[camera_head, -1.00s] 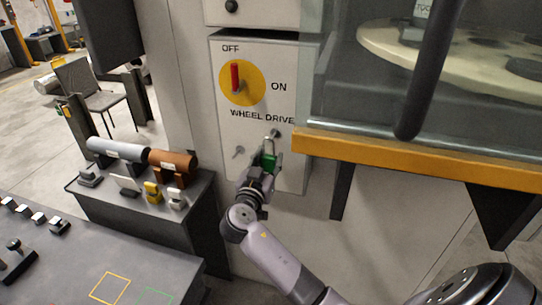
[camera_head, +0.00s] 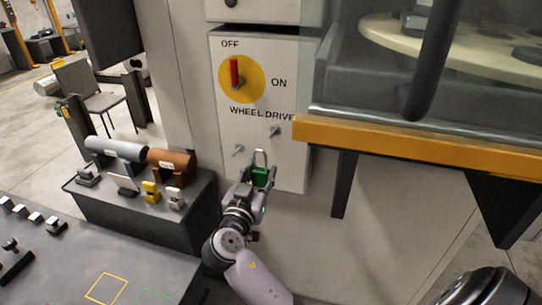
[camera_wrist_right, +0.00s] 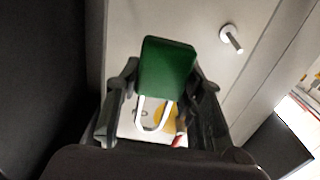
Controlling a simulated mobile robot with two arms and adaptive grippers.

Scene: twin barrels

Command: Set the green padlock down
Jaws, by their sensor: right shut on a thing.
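The green padlock (camera_head: 260,177) is between the fingers of my right gripper (camera_head: 256,182), its shackle pointing up in the head view. In the right wrist view its green body (camera_wrist_right: 167,66) and pale shackle (camera_wrist_right: 153,115) show, with the fingers (camera_wrist_right: 164,90) on both sides of it. The gripper is shut on the padlock, in front of the wheel drive panel and below its two pegs. The padlock appears clear of the pegs. A green outline (camera_head: 155,297) and a yellow outline (camera_head: 106,288) are marked on the grey table at lower left. My left gripper is not in view.
The wheel drive panel (camera_head: 290,60) has a red switch handle (camera_head: 235,72) on a yellow disc. A dark stand (camera_head: 150,218) holds a grey cylinder, a brown cylinder and small padlock-like items. A yellow-edged ledge (camera_head: 400,146) juts out at right. The grey table (camera_head: 60,270) has bare room near its outlines.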

